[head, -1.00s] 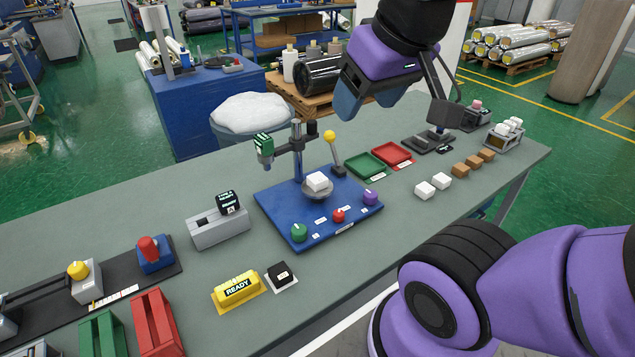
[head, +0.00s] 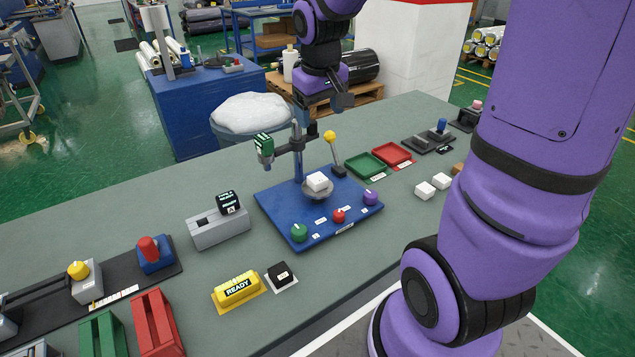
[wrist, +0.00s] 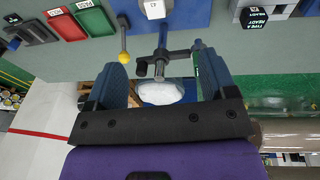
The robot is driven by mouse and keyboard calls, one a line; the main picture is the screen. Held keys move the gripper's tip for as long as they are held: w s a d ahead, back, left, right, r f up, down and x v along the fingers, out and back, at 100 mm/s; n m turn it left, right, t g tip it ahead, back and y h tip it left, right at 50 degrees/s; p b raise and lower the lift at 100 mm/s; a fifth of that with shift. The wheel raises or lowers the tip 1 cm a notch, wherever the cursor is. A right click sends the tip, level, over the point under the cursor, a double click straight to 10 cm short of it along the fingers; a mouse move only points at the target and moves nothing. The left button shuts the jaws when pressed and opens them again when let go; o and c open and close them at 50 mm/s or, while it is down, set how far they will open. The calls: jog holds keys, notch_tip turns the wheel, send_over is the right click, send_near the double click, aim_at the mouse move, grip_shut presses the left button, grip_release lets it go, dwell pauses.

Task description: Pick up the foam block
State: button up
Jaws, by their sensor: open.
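A white block (head: 318,181), apparently the foam block, sits on a small round grey dish on the blue station plate (head: 272,205). In the wrist view the block (wrist: 155,9) is at the top edge and partly cut off. My gripper (head: 321,98) is above and behind the station, apart from the block. Its two blue fingers (wrist: 164,70) are spread, with nothing held between them. Two similar white blocks (head: 432,184) lie on the table to the right.
A post with a green-labelled head (head: 264,147) and a yellow-knobbed lever (head: 330,137) stand close to the dish. Green (head: 367,167) and red (head: 393,153) trays lie to the right. Green, red and purple knobs line the plate's front. The table between the plate and the white blocks is clear.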

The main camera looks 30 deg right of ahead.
jog(key=g+y, duration=0.1)
jog(key=g, duration=0.1)
send_near(319, 179)
notch_tip(319, 179, down, 10)
jog(key=shift+d+f, duration=0.1)
jog(key=shift+f, duration=0.1)
dwell(0.3)
jog(key=c, duration=1.1)
jog(key=shift+o, duration=0.2)
jog(key=shift+r, duration=0.2)
